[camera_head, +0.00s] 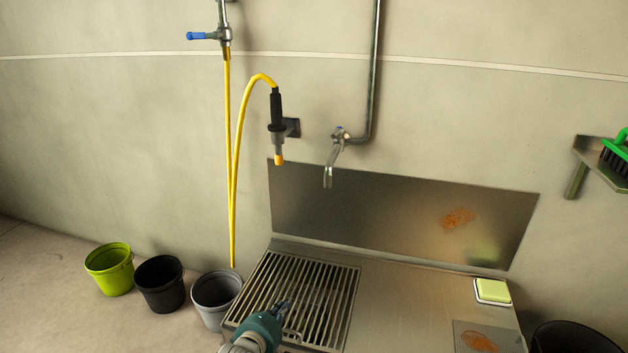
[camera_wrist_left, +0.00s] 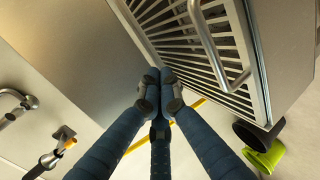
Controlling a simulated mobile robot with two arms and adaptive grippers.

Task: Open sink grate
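The sink grate (camera_head: 341,319) is a metal panel of parallel bars. It lies flat in the left part of the steel sink unit (camera_head: 408,303). In the left wrist view the grate (camera_wrist_left: 170,30) shows with a bent bar handle (camera_wrist_left: 207,42) across its slats. My left gripper (camera_head: 283,309) is over the front middle of the grate. In the left wrist view its blue fingers (camera_wrist_left: 160,90) are drawn together, with nothing seen between them, and the handle stands apart from them. The gripper hides part of the grate's front in the head view. My right gripper is not in view.
Green (camera_head: 110,270), black (camera_head: 160,284) and grey (camera_head: 214,294) buckets stand left of the sink. A yellow hose (camera_head: 232,170) hangs behind it, beside a wall tap (camera_head: 329,168). A sponge (camera_head: 492,290) lies on the sink's right side.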

